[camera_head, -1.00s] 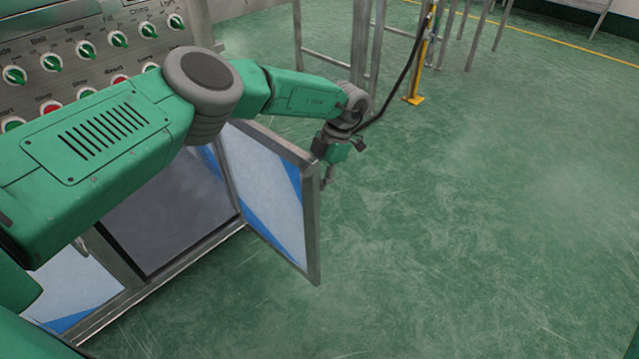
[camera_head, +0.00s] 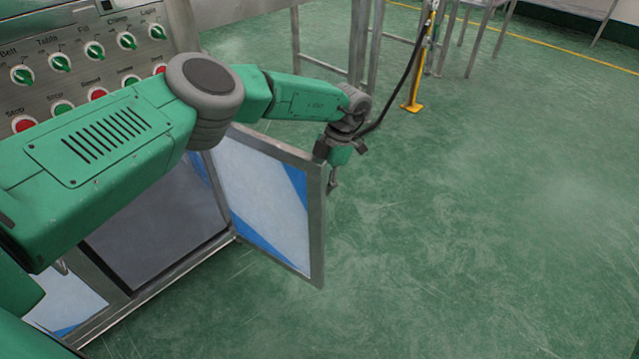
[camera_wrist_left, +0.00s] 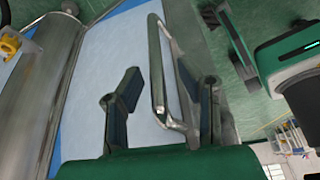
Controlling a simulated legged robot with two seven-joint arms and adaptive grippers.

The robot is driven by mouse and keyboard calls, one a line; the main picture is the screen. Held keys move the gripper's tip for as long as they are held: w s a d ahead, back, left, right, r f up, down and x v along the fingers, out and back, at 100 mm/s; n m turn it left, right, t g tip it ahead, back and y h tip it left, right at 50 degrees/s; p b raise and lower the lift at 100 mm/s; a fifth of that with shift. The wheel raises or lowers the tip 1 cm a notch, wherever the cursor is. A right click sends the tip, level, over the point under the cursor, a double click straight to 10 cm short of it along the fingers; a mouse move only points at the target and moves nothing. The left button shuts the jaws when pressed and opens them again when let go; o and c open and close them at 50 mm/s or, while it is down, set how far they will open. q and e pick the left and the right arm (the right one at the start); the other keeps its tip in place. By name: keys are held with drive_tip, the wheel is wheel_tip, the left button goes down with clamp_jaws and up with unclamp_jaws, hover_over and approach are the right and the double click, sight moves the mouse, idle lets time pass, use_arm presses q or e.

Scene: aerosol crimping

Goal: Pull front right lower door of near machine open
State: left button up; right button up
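The front right lower door (camera_head: 262,195) of the near machine stands swung out from its opening. It has a metal frame and a pale panel with blue corners. Its outer face shows in the left wrist view (camera_wrist_left: 100,75), with a metal bar handle (camera_wrist_left: 157,60). My left gripper (camera_wrist_left: 162,88) has its two fingers apart, one on each side of the handle. In the head view the left gripper (camera_head: 333,180) is at the door's free edge, partly hidden behind it. I cannot tell whether a finger touches the handle. My right gripper is not in view.
The machine's control panel (camera_head: 85,65) with knobs and buttons is at upper left. The dark opening (camera_head: 160,225) lies behind the door. Metal legs (camera_head: 360,45) and a yellow post (camera_head: 418,75) stand at the back. The green floor (camera_head: 480,230) to the right is clear.

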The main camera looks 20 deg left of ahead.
use_arm(q)
drive_tip(key=shift+r, duration=0.1)
drive_tip(key=v, duration=1.2)
drive_tip(key=shift+w, duration=0.2)
drive_tip(key=shift+d, duration=0.15)
